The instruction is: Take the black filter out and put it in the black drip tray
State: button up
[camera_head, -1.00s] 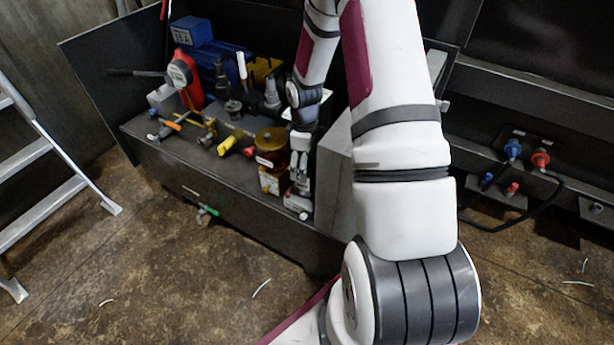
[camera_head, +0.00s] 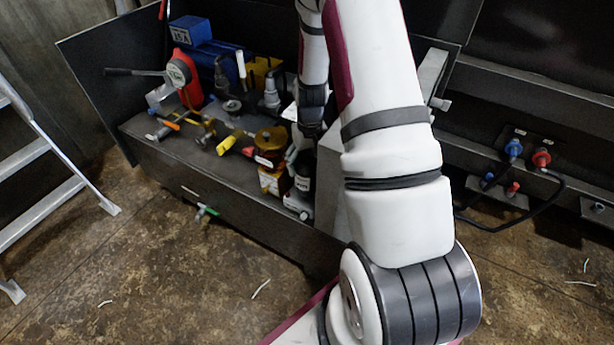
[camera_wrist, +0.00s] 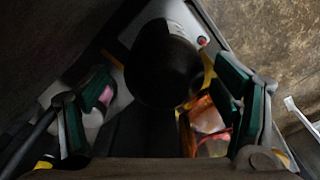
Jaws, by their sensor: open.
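The black filter (camera_wrist: 163,65) is a dark, rounded cylinder in the wrist view, seen close up between my fingers. My gripper (camera_wrist: 165,85) is open, with one green-padded finger to the left and one to the right of the filter, and gaps show on both sides. In the head view a dark cylinder (camera_head: 303,182), which seems to be the filter, stands at the front right of the bench, just below my wrist. My fingers are hard to make out there. I cannot pick out the black drip tray in either view.
An amber-coloured cylinder (camera_head: 270,142) stands just left of the filter. A yellow-handled valve (camera_head: 228,145), a red hand pump (camera_head: 186,78) and a blue box (camera_head: 191,30) are further left on the bench (camera_head: 170,150). A grey box wall (camera_head: 331,185) stands close on the right. A ladder (camera_head: 45,180) leans at far left.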

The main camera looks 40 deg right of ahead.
jog(key=m, duration=0.1)
jog(key=s+m, duration=0.1)
jog(key=m, duration=0.1)
jog(key=s+m, duration=0.1)
jog(key=shift+s+a+f+m+g, duration=0.1)
jog(key=shift+a+f+m+g, duration=0.2)
jog(key=shift+a, duration=0.1)
jog(key=w+m, duration=0.2)
jog(key=m, duration=0.2)
jog(key=shift+w+d+r+m, duration=0.2)
jog(key=shift+w+d+m, duration=0.1)
jog(key=shift+w+m, duration=0.1)
jog(key=shift+w, duration=0.15)
jog(key=c, duration=1.3)
jog(key=n+b, duration=0.1)
jog(key=n, duration=0.4)
jog(key=shift+w+r, duration=0.1)
jog(key=shift+w, duration=0.05)
jog(key=shift+a, duration=0.1)
jog(key=n, duration=0.5)
jog(key=shift+w, duration=0.1)
jog(key=shift+n, duration=0.3)
